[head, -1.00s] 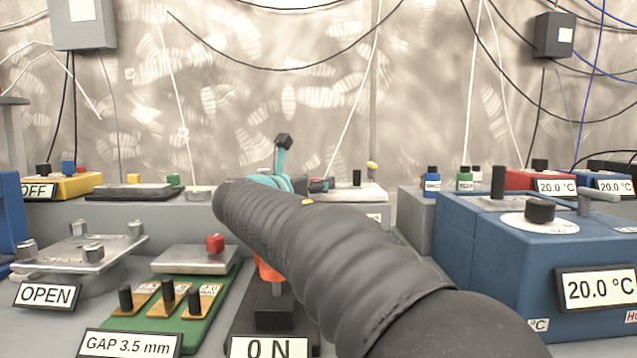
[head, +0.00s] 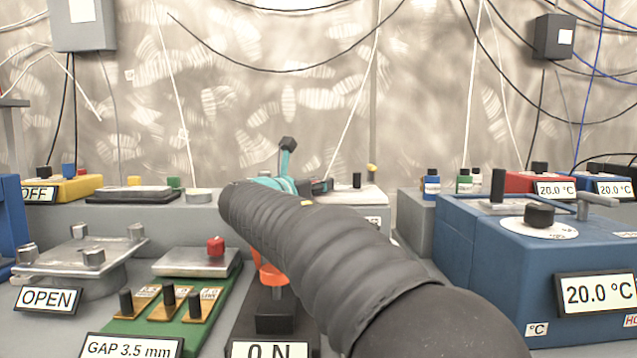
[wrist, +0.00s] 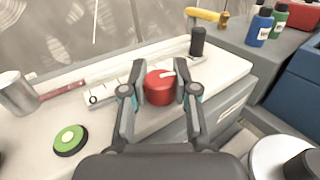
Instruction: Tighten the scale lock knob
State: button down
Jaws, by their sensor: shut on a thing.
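In the wrist view a round red knob (wrist: 159,88) with a white pointer mark stands on a pale marked scale strip (wrist: 103,93). My gripper (wrist: 155,92) has its two fingers on either side of the knob and is shut on it. The white pointer mark points toward the right finger. In the head view my gripper (head: 285,165) shows only as teal and dark parts beyond my arm. The knob is hidden there.
In the wrist view a black post (wrist: 197,42) stands right behind the knob, and a green round button (wrist: 70,139) lies at left. A metal cup (wrist: 16,94) is further left. In the head view a blue box (head: 510,265) stands at right.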

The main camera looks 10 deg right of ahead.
jog(key=shift+r+m+g+h+p, duration=0.25)
jog(key=shift+m+g+h+p, duration=0.2)
jog(key=shift+p, duration=0.5)
jog(key=shift+g, duration=0.25)
jog(key=shift+f+m+h, duration=0.25)
jog(key=c, duration=0.9)
grip_release()
jog(key=shift+o, duration=0.2)
jog(key=v, duration=1)
jog(key=shift+s+a+r, duration=0.1)
jog(key=shift+a, duration=0.2)
jog(key=shift+s+a, duration=0.45)
jog(key=shift+a, duration=0.1)
